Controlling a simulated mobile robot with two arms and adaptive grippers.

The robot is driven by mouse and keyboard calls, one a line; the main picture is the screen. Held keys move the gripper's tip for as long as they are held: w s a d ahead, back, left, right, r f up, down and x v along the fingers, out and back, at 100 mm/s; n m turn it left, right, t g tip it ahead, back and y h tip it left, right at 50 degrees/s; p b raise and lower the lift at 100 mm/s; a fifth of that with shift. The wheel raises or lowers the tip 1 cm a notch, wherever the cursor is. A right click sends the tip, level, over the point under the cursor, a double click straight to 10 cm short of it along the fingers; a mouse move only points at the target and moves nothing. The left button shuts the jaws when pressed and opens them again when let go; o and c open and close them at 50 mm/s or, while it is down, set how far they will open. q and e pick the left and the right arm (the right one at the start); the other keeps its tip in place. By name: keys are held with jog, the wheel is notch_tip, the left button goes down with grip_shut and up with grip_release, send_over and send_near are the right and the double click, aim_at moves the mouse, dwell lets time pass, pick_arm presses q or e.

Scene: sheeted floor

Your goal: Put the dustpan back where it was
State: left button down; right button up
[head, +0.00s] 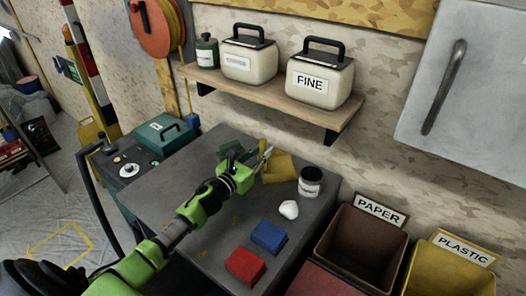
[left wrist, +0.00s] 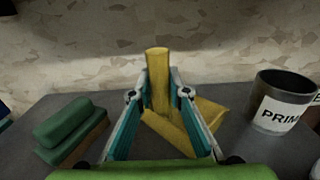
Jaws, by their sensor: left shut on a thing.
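The yellow dustpan (head: 280,169) is at the back of the grey table, close to the wall. Its upright handle (left wrist: 158,75) stands between the fingers of my left gripper (left wrist: 160,95) in the left wrist view. The pan (left wrist: 190,128) spreads out below and behind the fingers. My left gripper (head: 261,160) is shut on the handle. I cannot tell whether the pan touches the table (head: 160,190). My right gripper is in neither view.
A PRIMER-type can (head: 311,182) stands right of the dustpan, and a green block-like thing (left wrist: 72,130) lies to its left. A white lump (head: 289,209), blue block (head: 269,236) and red block (head: 245,266) lie nearer. A shelf (head: 270,92) overhangs behind; PAPER (head: 360,240) and PLASTIC (head: 450,268) bins stand right.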

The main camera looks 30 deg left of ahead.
pick_arm(q)
jog(key=shift+f, duration=0.2)
jog(key=c, duration=1.9)
grip_release()
jog(key=shift+r, duration=0.1)
jog(key=shift+r, duration=0.25)
jog(key=shift+s+f, duration=0.25)
jog(key=shift+s, duration=0.05)
jog(key=s, duration=0.3)
jog(key=s+a+b, duration=0.1)
jog(key=s, duration=0.5)
jog(key=shift+s+a+b, duration=0.2)
jog(key=shift+s+b, duration=0.2)
jog(key=shift+s+a+r, duration=0.15)
jog(key=shift+s+r, duration=0.05)
jog(key=shift+s, duration=0.55)
